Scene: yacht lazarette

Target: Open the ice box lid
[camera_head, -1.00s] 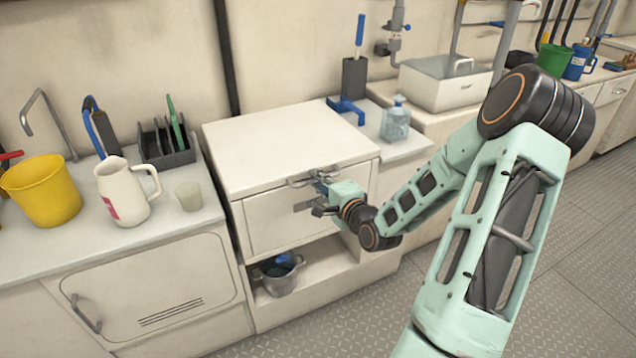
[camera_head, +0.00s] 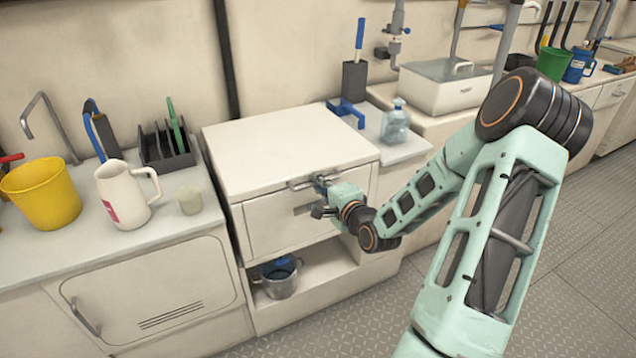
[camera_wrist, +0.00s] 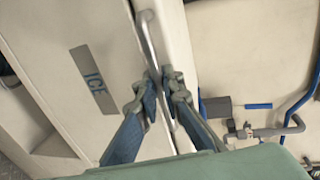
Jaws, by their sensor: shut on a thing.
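The ice box is a cream cabinet with a flat closed lid (camera_head: 285,147) on top, in the middle of the head view. A metal bar handle (camera_head: 300,184) runs along the lid's front edge. The fingers hide part of the handle.
A white pitcher (camera_head: 122,195), a cup (camera_head: 190,200) and a yellow bucket (camera_head: 42,192) stand on the left counter. A clear bottle (camera_head: 396,122) stands right of the lid. A grey pot (camera_head: 280,278) sits on the open shelf below. The lid top is clear.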

